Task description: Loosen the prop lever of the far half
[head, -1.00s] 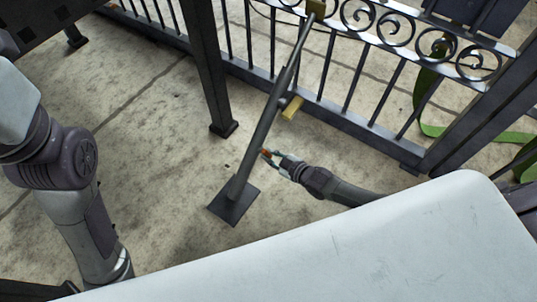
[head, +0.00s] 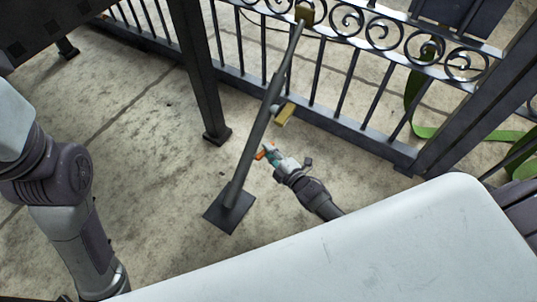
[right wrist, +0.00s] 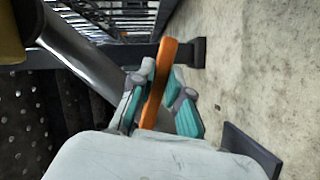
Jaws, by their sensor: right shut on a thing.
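The prop (head: 262,120) is a grey slanted pole. It runs from a square foot plate (head: 229,210) on the floor up to a brass bracket on the gate's scrollwork (head: 378,33). The orange prop lever (right wrist: 158,82) stands out beside the pole in the right wrist view; only a bit of it shows in the head view (head: 260,155). My right gripper (head: 268,150) is at the pole's lower half, its teal-padded fingers shut on the lever. My left gripper is out of the head view; only my left arm shows at the left.
A yellow block (head: 285,114) sits on the gate's bottom rail behind the pole. A dark post (head: 203,75) stands left of the pole. A green strap (head: 428,131) lies at the right. Bare paving is open left of the pole.

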